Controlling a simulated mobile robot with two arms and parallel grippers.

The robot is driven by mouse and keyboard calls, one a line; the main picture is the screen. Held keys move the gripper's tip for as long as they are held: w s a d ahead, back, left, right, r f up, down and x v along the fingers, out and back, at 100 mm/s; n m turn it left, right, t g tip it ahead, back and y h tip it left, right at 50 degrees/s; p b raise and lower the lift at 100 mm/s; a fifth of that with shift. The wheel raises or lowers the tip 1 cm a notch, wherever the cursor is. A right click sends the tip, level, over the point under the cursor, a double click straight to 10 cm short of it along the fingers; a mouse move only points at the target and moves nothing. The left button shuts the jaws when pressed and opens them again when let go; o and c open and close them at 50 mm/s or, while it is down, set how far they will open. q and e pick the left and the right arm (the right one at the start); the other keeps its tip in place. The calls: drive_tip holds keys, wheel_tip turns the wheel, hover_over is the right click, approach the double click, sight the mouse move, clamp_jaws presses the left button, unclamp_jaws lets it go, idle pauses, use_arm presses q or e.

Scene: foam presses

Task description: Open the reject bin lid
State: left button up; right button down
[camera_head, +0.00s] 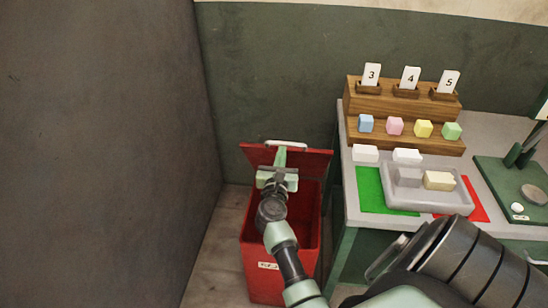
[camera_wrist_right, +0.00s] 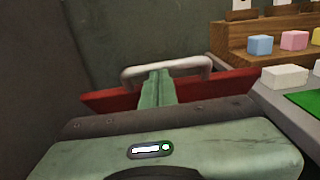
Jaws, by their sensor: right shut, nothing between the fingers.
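The red reject bin (camera_head: 258,250) stands on the floor left of the table. Its red lid (camera_head: 315,160) is raised at the back of the bin, and the bin's inside shows. A pale handle (camera_head: 287,144) sits along the lid's top edge; it also shows in the right wrist view (camera_wrist_right: 140,72). My right gripper (camera_head: 281,155) is over the bin with its fingers shut and empty, reaching to the lid by the handle. In the wrist view the fingers (camera_wrist_right: 157,85) overlap the handle's middle; whether they touch it I cannot tell. My left gripper is not in view.
A grey table (camera_head: 352,215) stands right of the bin, holding a wooden rack (camera_head: 385,105) with coloured foam blocks, a tray (camera_head: 400,199) with blocks, a green mat (camera_head: 370,185) and a red mat (camera_head: 475,205). A dark wall (camera_head: 100,150) rises on the left.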

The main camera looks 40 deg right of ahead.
drive_tip(key=w+d+r+p, duration=0.1)
drive_tip(key=w+d+r, duration=0.1)
drive_tip(key=d, duration=0.1)
drive_tip(key=w+d+r+p, duration=0.1)
drive_tip(key=w+d+r, duration=0.2)
drive_tip(key=shift+p, duration=0.35)
drive_tip(key=w+d+r, duration=0.2)
drive_tip(key=w+d, duration=0.2)
drive_tip(key=shift+d+r, duration=0.15)
drive_tip(key=shift+d, duration=0.25)
